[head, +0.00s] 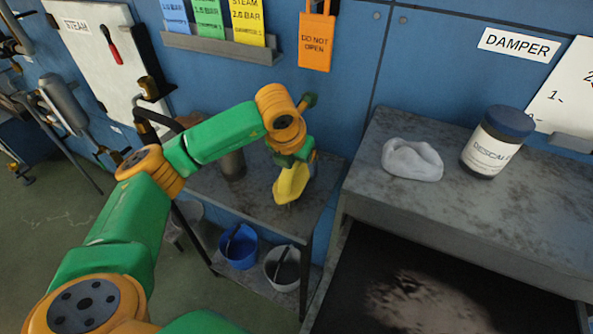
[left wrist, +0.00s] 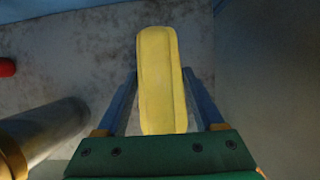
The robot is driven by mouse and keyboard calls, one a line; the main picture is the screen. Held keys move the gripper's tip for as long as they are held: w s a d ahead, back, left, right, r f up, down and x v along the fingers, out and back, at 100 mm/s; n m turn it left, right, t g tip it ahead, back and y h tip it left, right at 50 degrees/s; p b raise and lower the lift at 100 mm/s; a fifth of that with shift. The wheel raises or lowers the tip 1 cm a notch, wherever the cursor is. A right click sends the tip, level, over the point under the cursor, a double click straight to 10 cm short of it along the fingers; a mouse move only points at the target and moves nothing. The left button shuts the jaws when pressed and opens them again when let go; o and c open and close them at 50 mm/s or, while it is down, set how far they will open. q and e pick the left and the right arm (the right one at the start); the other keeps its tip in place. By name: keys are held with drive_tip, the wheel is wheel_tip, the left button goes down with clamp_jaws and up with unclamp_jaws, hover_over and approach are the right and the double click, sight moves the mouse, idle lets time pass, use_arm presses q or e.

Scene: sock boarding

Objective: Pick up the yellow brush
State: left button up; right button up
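The yellow brush (head: 290,184) is at my left gripper (head: 296,164), over the small metal table in the head view. In the left wrist view the brush (left wrist: 160,80) lies lengthwise between the two fingers of my left gripper (left wrist: 160,75). The fingertips meet its two long sides, and the gripper looks shut on it. The brush hangs below the gripper, its lower end at or just above the tabletop; I cannot tell whether it touches. My right gripper is not in view.
The small table (head: 250,192) carries a dark metal cylinder (head: 232,163) left of the brush. A blue bucket (head: 238,248) and a grey bucket (head: 282,268) stand below.

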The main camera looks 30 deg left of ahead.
sight(289, 173)
use_arm(q)
drive_tip(key=c, duration=0.8)
drive_tip(key=shift+r, duration=0.25)
wheel_tip(289, 173, up, 3)
drive_tip(key=shift+f+b, duration=0.1)
drive_tip(key=shift+b, duration=0.6)
drive_tip(key=s+r, duration=0.3)
drive_tip(key=r, duration=0.1)
drive_tip(key=s+d+r, duration=0.1)
drive_tip(key=s+r, duration=0.1)
drive_tip(key=shift+s+r, duration=0.2)
drive_tip(key=shift+s, duration=0.1)
drive_tip(key=s+d+r, duration=0.1)
drive_tip(key=s+r, duration=0.2)
drive_tip(key=s, duration=0.5)
drive_tip(key=shift+s+r, duration=0.15)
